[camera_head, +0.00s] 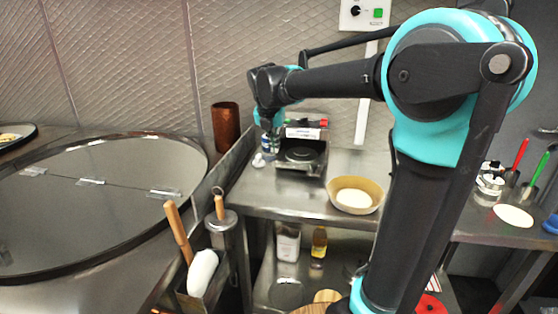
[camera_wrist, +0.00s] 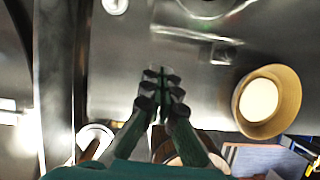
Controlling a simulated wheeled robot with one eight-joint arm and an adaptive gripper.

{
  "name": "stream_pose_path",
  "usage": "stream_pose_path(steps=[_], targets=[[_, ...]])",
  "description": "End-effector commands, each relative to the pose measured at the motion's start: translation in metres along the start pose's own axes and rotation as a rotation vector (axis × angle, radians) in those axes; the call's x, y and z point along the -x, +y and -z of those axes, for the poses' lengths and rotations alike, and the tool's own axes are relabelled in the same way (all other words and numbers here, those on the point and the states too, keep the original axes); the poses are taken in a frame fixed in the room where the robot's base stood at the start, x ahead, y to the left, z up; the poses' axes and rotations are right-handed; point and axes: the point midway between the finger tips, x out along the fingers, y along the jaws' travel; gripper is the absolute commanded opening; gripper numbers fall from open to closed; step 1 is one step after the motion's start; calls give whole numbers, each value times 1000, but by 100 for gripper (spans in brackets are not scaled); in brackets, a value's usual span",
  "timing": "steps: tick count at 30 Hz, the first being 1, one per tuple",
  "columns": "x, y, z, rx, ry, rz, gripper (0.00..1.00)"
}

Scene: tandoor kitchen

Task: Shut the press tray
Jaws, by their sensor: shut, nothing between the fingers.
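The press (camera_head: 303,133) stands on the steel counter against the wall, with a pale label strip and a red part on top. Its dark tray (camera_head: 301,156), with a round plate on it, shows at the front, below the label. How far the tray stands out is hard to tell. My gripper (camera_head: 268,133) is just left of the press, and its fingertips are unclear in the head view. In the wrist view my gripper (camera_wrist: 161,80) is shut and empty above bare steel. A curved metal edge (camera_wrist: 208,10), perhaps the press, shows at the top there.
A tan bowl with pale contents (camera_head: 355,194) sits right of the press, also in the wrist view (camera_wrist: 266,98). A copper-brown cup (camera_head: 226,127) stands at the left. A holder with wooden-handled tools (camera_head: 207,250) is in front. The counter (camera_head: 282,196) before the press is clear.

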Motion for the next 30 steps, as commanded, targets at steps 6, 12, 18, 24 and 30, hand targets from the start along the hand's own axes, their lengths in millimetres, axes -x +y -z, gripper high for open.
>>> stream_pose_path(steps=[6, 12, 18, 24, 30], targets=[[-3, 2, 16, 59, -7, -22, 0], [-33, 3, 15, 57, -7, -22, 0], [-74, 3, 15, 56, -7, -21, 0], [-102, 4, 4, 55, -8, -20, 0], [-110, 6, -17, 56, -8, -21, 0]])
